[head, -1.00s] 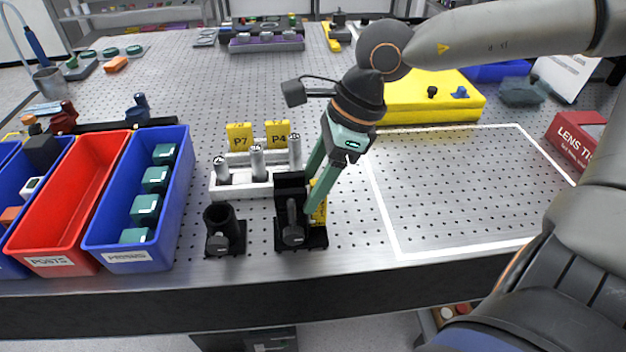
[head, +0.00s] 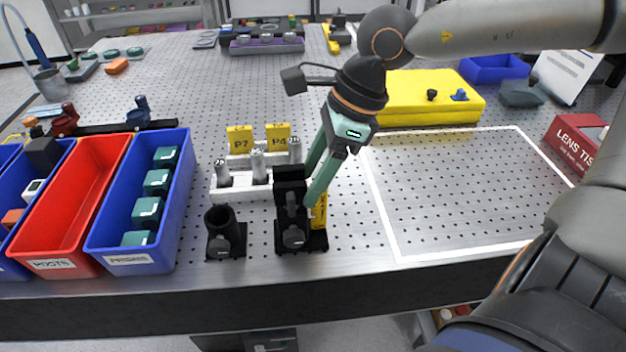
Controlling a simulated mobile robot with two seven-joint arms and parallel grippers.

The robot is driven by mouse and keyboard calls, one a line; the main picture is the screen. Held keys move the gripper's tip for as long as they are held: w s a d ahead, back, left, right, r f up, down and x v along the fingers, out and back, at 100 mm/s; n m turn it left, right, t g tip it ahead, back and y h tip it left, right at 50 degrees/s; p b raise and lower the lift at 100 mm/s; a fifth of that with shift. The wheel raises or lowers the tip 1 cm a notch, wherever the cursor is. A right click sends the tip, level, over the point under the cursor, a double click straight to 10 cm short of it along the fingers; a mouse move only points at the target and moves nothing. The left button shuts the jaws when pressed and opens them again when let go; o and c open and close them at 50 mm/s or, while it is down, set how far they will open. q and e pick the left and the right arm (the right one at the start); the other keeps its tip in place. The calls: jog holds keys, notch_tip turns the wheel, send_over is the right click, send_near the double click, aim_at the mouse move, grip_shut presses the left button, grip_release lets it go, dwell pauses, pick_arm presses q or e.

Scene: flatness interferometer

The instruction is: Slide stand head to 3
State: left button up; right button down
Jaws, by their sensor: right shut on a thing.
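The black stand (head: 296,240) stands near the front edge of the table. Its dark head (head: 290,174) sits on the upper part, with a dark knob below it. A yellow scale strip (head: 319,212) runs up the right side of the stand, partly hidden by my fingers; its marks are too small to read. My right gripper (head: 308,190) comes down from the upper right and is shut on the stand head, with its green fingers tilted. My left gripper is out of view.
A black tube holder (head: 222,230) stands just left of the stand. Behind are a white post rack (head: 230,186) and yellow P7 (head: 240,138) and P4 (head: 278,134) tags. A blue prism bin (head: 110,235) is further left. The white-outlined area at right is bare.

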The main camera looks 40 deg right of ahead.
jog(key=shift+r, duration=0.55)
jog(key=shift+c, duration=0.8)
grip_release()
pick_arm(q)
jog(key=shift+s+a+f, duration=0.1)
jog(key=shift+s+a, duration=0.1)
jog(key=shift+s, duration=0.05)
pick_arm(e)
jog(key=shift+f, duration=0.1)
jog(key=shift+r, duration=0.25)
pick_arm(q)
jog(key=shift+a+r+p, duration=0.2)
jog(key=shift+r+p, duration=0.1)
jog(key=shift+p, duration=0.05)
pick_arm(e)
jog(key=v, duration=1.2)
jog(key=shift+s, duration=0.2)
